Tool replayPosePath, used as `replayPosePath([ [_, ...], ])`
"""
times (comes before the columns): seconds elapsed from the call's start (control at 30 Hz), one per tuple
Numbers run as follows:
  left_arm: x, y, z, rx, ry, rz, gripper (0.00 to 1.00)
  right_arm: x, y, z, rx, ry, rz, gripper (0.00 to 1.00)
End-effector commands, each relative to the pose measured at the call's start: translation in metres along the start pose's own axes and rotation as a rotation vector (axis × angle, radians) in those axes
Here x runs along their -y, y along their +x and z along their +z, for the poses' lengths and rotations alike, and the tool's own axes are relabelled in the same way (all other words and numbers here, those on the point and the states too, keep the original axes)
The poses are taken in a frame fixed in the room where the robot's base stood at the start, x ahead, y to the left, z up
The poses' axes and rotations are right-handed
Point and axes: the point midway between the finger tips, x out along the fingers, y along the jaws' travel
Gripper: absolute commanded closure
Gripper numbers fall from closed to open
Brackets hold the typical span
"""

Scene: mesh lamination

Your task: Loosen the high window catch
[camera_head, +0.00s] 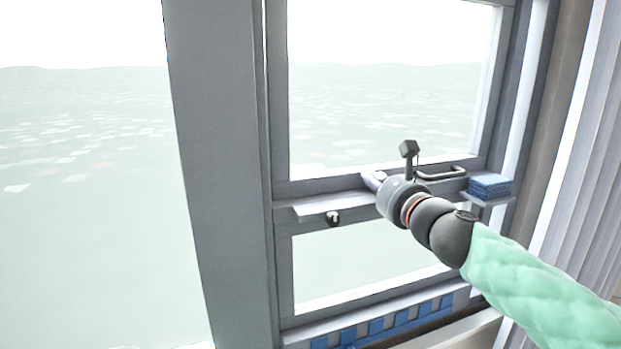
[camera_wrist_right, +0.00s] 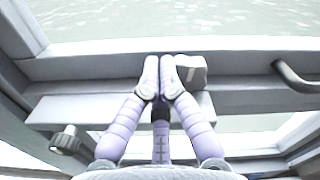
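My right gripper (camera_head: 372,180) reaches in from the right to the middle rail of the window. In the right wrist view its pale purple fingers (camera_wrist_right: 164,78) are drawn together, tips side by side at the rail. A small grey block (camera_wrist_right: 192,70), which looks like the window catch, sits on the rail right beside the right fingertip. I cannot tell whether they touch, or whether anything thin is pinched between the tips. In the head view the gripper hides this block. My left gripper is not in view.
A dark round knob (camera_head: 333,217) sits below a ledge (camera_head: 318,208) left of the gripper. A curved bar handle (camera_head: 455,174) is on the rail to the right. A blue stack (camera_head: 490,185) rests on a small shelf. Blue pieces (camera_head: 376,326) line the sill below.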

Motion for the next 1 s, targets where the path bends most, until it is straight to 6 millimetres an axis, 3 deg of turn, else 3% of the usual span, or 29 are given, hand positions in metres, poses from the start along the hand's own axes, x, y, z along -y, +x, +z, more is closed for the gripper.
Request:
replayPosePath([
  [0.47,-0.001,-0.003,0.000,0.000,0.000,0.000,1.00,-0.003,-0.002,0.008,0.000,0.001,-0.001,1.00],
  [1.0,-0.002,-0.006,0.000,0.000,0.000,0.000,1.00,-0.003,-0.054,0.008,0.000,0.000,-0.001,1.00],
])
